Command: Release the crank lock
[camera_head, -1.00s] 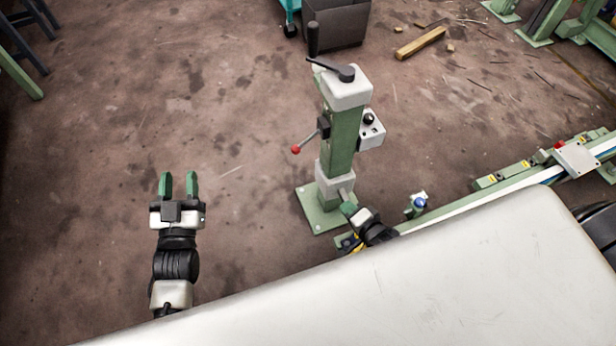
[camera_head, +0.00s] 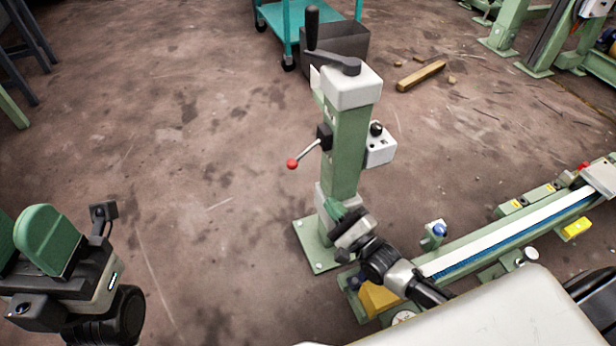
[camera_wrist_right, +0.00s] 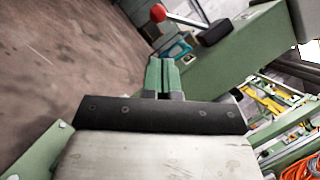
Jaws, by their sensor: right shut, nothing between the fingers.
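A green post (camera_head: 345,150) with a white head carries a black crank (camera_head: 335,60) with an upright handle on top. A lever with a red ball (camera_head: 292,164) sticks out left from a black block (camera_head: 324,137) on the post. My right gripper (camera_head: 332,208) is low by the post, below the lever; whether it touches the post I cannot tell. In the right wrist view its green fingers (camera_wrist_right: 162,77) are together and empty, with the red ball (camera_wrist_right: 158,13) and black block (camera_wrist_right: 215,32) beyond, apart from them. My left gripper (camera_head: 22,240) is open and empty, partly cut off at the left edge.
A white box with a black knob (camera_head: 379,146) sits on the post's right side. A green rail machine (camera_head: 500,235) runs along the right. A teal cart (camera_head: 284,35), a grey bin (camera_head: 345,45) and a wooden block (camera_head: 421,75) lie behind. Floor left of the post is clear.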

